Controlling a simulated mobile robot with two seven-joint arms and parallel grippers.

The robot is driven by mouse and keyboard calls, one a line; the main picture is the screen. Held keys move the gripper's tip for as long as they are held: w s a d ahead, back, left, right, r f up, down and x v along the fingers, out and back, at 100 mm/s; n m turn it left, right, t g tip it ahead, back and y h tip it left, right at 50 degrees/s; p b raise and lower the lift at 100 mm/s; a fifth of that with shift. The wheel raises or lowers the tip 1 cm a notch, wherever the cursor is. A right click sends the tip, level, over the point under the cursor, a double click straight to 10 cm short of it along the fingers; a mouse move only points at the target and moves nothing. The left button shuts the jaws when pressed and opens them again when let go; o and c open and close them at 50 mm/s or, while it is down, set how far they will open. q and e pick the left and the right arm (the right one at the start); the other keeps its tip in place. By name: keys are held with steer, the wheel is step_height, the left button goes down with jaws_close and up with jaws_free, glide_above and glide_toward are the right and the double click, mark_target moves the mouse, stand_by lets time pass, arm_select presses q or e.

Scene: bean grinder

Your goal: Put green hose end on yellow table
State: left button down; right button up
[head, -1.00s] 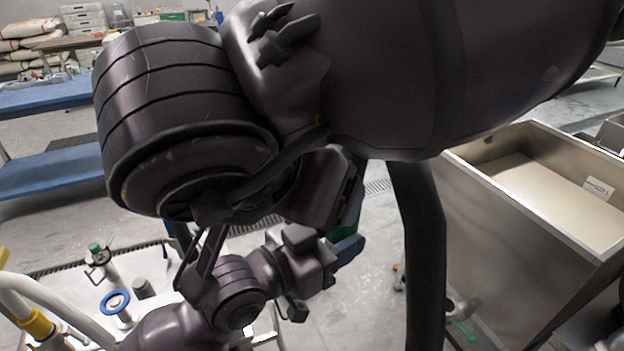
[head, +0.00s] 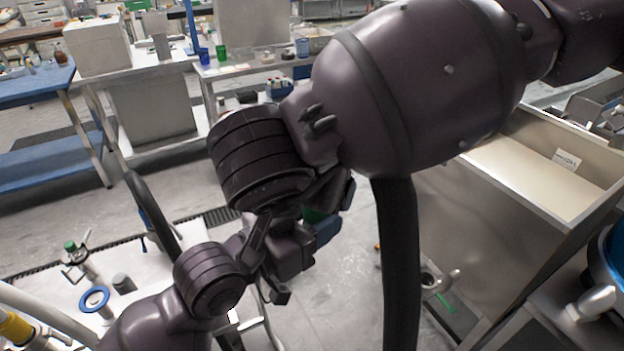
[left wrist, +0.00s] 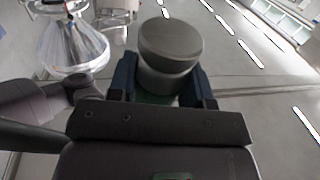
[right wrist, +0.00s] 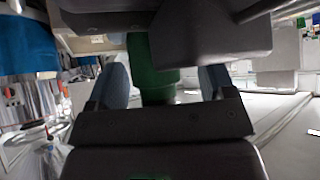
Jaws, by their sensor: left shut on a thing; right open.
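The green hose end (head: 314,215) shows only as a small patch between my arms in the head view. In the left wrist view, my left gripper (left wrist: 163,88) is shut on a dark grey round-topped piece (left wrist: 170,45) with a green part (left wrist: 155,99) below it, between the blue fingers. In the right wrist view, a green cylinder (right wrist: 153,75) stands between the spread fingers of my right gripper (right wrist: 161,82); a grey block hides its upper part. I cannot tell whether the right fingers touch it. I cannot make out a yellow table.
A steel sink-like bin (head: 545,165) stands at right. A white table (head: 60,300) with a blue ring (head: 95,299) and green-topped valve (head: 71,246) is at lower left. A thick dark tube (head: 398,270) hangs in the middle. Benches stand behind; some grey floor is clear.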

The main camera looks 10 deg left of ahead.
steer(key=c, duration=1.2)
arm_select(q)
steer(key=c, duration=0.8)
jaws_free()
steer(key=shift+c, duration=0.2)
arm_select(e)
steer(key=shift+c, duration=0.9)
arm_select(q)
steer(key=o, duration=0.4)
steer(key=shift+c, duration=0.2)
